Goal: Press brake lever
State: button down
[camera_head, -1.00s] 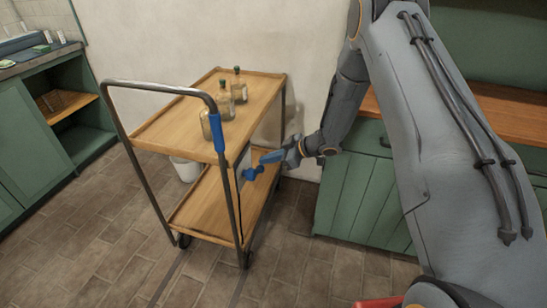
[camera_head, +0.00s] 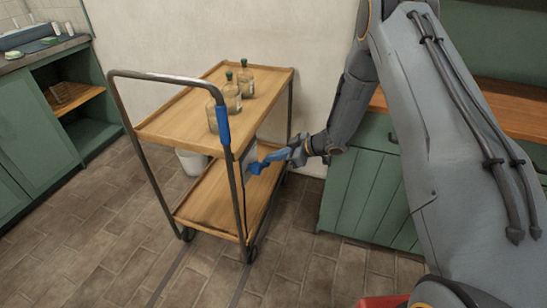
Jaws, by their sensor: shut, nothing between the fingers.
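The wheeled cart (camera_head: 185,213) has two wooden shelves and a dark metal frame. A blue sleeve (camera_head: 223,125) is on the near right upright of its handle. Lower down, beside that upright, is a pale plate (camera_head: 248,158) with a small blue knob-like part (camera_head: 256,169), which looks like the brake lever. My gripper (camera_head: 268,161) reaches in from the right, shut and empty, its blue tip at this knob. The tip and knob overlap in the picture, so I cannot tell whether they touch. The lever's exact angle is too small to read.
Several glass bottles (camera_head: 232,97) stand on the cart's top shelf. Green cabinets (camera_head: 365,195) stand close on the right, and more (camera_head: 35,160) on the left. The tiled floor in front is clear.

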jog(key=shift+f, duration=0.1)
jog(key=w+d+r, duration=0.1)
jog(key=d+r, duration=0.7)
jog(key=d, duration=0.2)
jog(key=shift+w+r, duration=0.2)
jog(key=shift+d, duration=0.1)
